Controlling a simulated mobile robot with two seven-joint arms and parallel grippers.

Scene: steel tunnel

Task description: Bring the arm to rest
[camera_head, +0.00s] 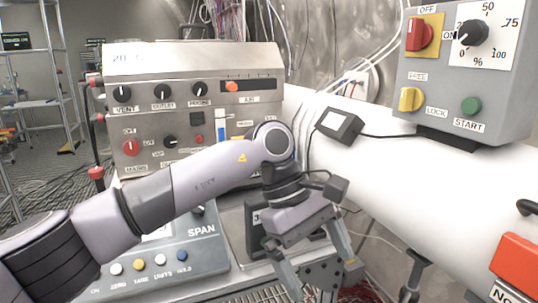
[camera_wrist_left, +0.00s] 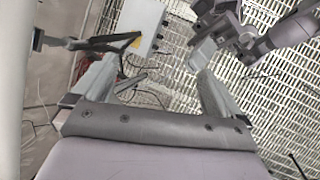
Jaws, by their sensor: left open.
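My left arm comes in from the left in the head view, its lavender and dark grey links crossing in front of the bench equipment. My left gripper (camera_head: 325,279) hangs at the lower middle with its fingers spread downward, open and empty. The left wrist view also shows the gripper (camera_wrist_left: 155,70), with a wide gap between the fingers and nothing held. In the head view it is in front of a dark block beside the SPAN panel; whether they touch cannot be told.
A steel instrument box (camera_head: 190,75) with knobs stands behind the arm. The SPAN button panel (camera_head: 190,262) lies below it. A white pipe (camera_head: 440,185) runs along the right, under a grey control box (camera_head: 455,95) and a small black device (camera_head: 340,125). Grating floor (camera_wrist_left: 280,90) shows beneath.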

